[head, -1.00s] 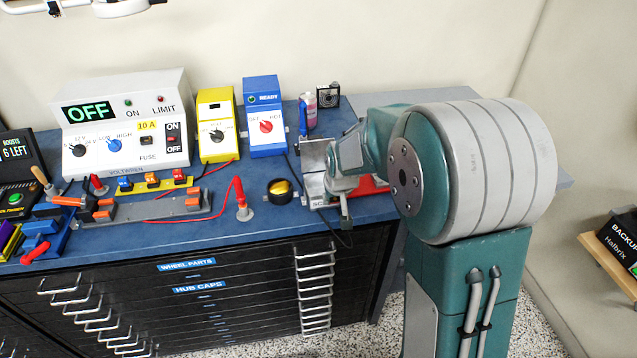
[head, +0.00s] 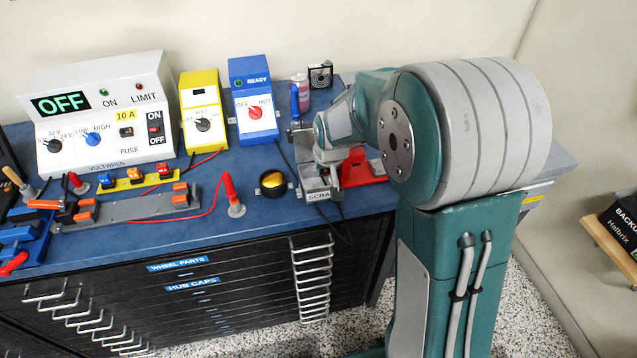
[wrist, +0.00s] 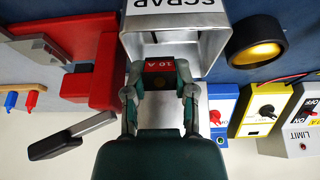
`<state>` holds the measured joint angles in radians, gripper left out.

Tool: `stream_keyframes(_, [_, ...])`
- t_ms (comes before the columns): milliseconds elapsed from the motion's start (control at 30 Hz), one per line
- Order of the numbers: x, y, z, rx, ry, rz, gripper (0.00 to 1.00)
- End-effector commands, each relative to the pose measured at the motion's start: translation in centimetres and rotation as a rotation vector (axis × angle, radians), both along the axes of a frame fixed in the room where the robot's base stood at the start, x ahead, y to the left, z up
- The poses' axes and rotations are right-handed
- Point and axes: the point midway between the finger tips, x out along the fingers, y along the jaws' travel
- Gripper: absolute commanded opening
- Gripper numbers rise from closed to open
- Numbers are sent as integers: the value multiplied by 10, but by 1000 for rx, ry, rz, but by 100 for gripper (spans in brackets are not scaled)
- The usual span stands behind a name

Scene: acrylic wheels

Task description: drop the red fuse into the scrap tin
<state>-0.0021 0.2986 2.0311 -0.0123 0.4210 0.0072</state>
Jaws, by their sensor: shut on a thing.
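The red fuse marked 10 A (wrist: 159,67) is held between the two fingertips of my gripper (wrist: 160,88) in the wrist view. The scrap tin (wrist: 222,45) is an open grey metal box with a white SCRAP label, upside down in this view. The fuse shows against the tin's opening; its exact height over the rim is hard to tell. In the head view the tin (head: 319,197) stands at the bench front, and my gripper (head: 328,170) is over it. The fuse is hidden there.
A black round cup with a yellow inside (head: 272,183) is on the tin's other side. The blue READY box (head: 253,100), a spray can and a small black fan-like box stand behind.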

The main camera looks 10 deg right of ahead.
Motion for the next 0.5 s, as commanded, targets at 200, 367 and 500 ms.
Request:
stream_keyframes(200, [0,0,-9,0,-1,0,0])
stream_keyframes(367, [0,0,-9,0,-1,0,0])
stream_keyframes(500, [0,0,-9,0,-1,0,75])
